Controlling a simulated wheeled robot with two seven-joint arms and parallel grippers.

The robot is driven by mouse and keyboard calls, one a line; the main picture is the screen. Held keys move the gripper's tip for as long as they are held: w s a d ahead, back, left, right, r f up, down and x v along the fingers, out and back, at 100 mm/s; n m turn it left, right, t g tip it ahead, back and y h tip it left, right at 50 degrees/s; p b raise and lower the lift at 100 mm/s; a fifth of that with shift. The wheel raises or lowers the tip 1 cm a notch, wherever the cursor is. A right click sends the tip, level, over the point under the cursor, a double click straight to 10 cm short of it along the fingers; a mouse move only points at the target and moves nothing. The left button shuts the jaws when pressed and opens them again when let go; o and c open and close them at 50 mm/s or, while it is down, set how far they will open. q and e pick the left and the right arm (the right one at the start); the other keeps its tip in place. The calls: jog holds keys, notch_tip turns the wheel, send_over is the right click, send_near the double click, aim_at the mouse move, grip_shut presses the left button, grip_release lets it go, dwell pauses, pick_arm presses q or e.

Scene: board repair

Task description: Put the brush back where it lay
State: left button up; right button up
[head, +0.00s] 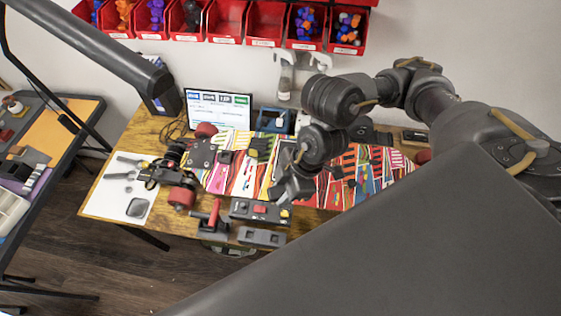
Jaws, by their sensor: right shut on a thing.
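My right gripper (287,188) reaches down from the right over the near edge of the colourful board on the wooden bench. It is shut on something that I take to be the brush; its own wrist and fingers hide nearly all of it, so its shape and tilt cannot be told. The gripper is just above and behind a dark tray (240,209) with a red block in it. A small yellow spot shows below the fingers, and I cannot tell whether it belongs to the held thing.
The striped board (243,178) fills the bench middle. A truck with red wheels (181,196), a red-handled tool (214,212) and a grey block (262,237) are near the front edge. A white mat (104,200) with dark parts lies left.

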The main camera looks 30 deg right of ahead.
jog(key=shift+s+a, duration=0.15)
jog(key=w+f+b, duration=0.1)
jog(key=b, duration=0.1)
jog(key=w+d+f+b, duration=0.1)
jog(key=b, duration=0.2)
jog(key=shift+w, duration=0.15)
jog(key=w+d+f, duration=0.1)
jog(key=w+f, duration=0.1)
jog(key=w, duration=0.1)
jog(key=w+d+f+b, duration=0.1)
jog(key=w+f, duration=0.1)
jog(key=w, duration=0.1)
jog(key=w+d+f, duration=0.2)
jog(key=w, duration=0.1)
jog(key=shift+w+f+b, duration=0.25)
jog(key=shift+f+b, duration=0.05)
jog(key=shift+f, duration=0.1)
jog(key=shift+w+d+f, duration=0.25)
jog(key=shift+w+f, duration=0.2)
jog(key=shift+f, duration=0.1)
notch_tip(320, 180, down, 3)
jog(key=shift+w+f, duration=0.1)
